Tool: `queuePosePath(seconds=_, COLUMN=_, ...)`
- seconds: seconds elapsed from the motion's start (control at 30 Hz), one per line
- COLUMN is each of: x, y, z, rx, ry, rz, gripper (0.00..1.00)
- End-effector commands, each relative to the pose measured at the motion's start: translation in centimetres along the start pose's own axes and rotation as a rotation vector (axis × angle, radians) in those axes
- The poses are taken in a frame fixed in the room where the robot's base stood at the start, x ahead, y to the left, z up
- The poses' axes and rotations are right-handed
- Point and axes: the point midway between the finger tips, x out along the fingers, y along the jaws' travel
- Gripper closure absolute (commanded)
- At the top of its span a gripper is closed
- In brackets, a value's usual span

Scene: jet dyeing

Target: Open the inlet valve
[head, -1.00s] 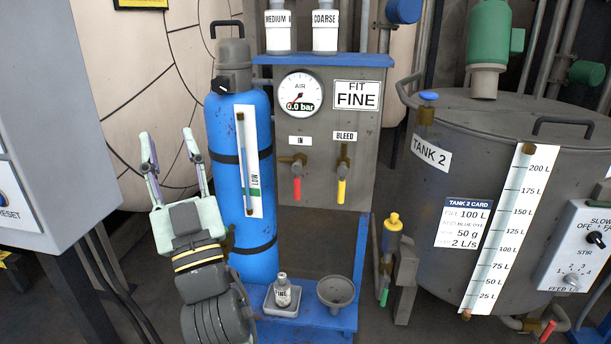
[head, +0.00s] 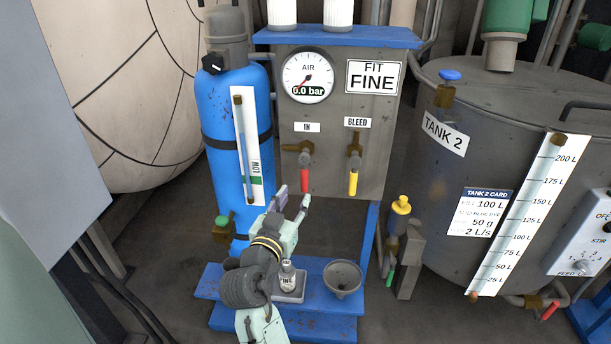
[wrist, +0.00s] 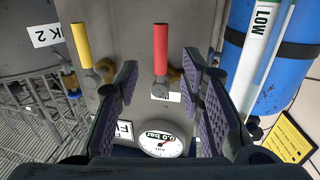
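The inlet valve is the brass valve under the IN label, with a red handle (head: 305,180) hanging straight down on the grey panel. My gripper (head: 293,197) is open and empty, its fingertips just below and in front of that handle. In the wrist view, which looks upside down, the red handle (wrist: 160,48) appears between the spread fingers (wrist: 160,70), beyond their tips. I cannot see any contact. The air gauge (head: 307,76) above has its needle at the low end.
The BLEED valve's yellow handle (head: 353,183) hangs close to the right. A blue cylinder (head: 220,130) stands to the left. A small bottle (head: 287,275) and a funnel (head: 343,276) sit on the blue base below. Tank 2 (head: 450,190) is at the right.

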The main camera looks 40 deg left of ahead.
Motion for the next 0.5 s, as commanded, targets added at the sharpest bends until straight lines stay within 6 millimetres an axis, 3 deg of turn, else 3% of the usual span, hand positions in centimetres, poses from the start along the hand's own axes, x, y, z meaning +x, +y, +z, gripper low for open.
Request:
queuePosePath(seconds=0.3, x=6.1, y=0.0, z=-0.3, rx=-0.001, ry=0.000, rz=0.000, gripper=0.65)
queuePosePath(seconds=0.5, x=8.2, y=0.0, z=-0.2, rx=0.001, ry=0.001, rz=-0.002, gripper=0.65)
